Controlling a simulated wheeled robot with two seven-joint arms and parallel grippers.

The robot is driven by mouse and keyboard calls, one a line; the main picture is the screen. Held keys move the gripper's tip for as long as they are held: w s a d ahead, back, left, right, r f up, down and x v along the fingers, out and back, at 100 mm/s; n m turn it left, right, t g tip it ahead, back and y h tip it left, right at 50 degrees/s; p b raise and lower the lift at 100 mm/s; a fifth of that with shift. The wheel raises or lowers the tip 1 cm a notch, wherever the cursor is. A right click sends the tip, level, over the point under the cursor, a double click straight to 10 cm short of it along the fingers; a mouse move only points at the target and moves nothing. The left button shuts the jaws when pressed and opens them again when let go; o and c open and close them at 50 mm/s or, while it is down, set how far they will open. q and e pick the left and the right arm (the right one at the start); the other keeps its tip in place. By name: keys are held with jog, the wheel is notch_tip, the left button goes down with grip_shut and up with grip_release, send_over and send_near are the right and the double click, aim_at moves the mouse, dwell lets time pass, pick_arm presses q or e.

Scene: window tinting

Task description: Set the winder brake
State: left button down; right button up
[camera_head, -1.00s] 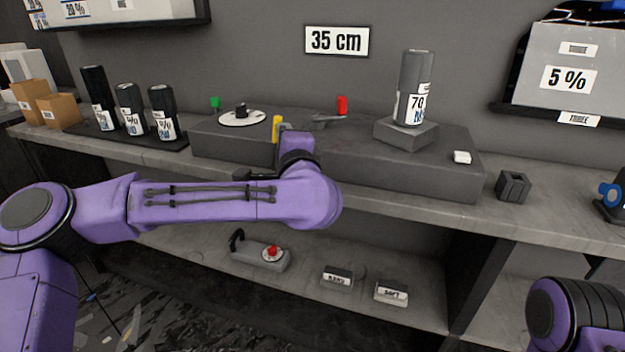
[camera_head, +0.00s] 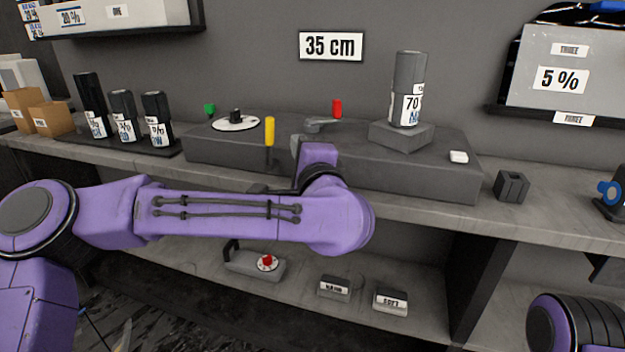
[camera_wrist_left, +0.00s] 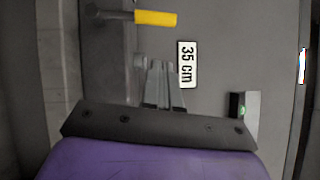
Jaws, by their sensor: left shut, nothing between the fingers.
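A yellow-handled lever (camera_head: 269,132) stands upright at the front of the grey winder housing (camera_head: 420,172). A grey crank (camera_head: 318,125) with a red knob (camera_head: 337,108) sits on top, to its right. No label shows which part is the brake. My left gripper (camera_head: 297,145) is mostly hidden behind my purple wrist, just right of the yellow lever. In the left wrist view, my left gripper's fingers (camera_wrist_left: 153,66) are shut and empty, and the yellow handle (camera_wrist_left: 156,18) is apart from them. My right gripper is out of view; only part of that arm shows.
A film roll (camera_head: 408,90) stands on a block at right on the housing. A white dial with a black knob (camera_head: 236,121) and a green knob (camera_head: 209,109) are at left. Several dark rolls stand further left. A red-button box (camera_head: 255,265) is on the lower shelf.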

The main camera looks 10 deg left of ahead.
pick_arm(q)
jog(key=v, duration=0.7)
jog(key=shift+s+r+b, duration=0.2)
jog(key=shift+s+b, duration=0.1)
jog(key=shift+s, duration=0.05)
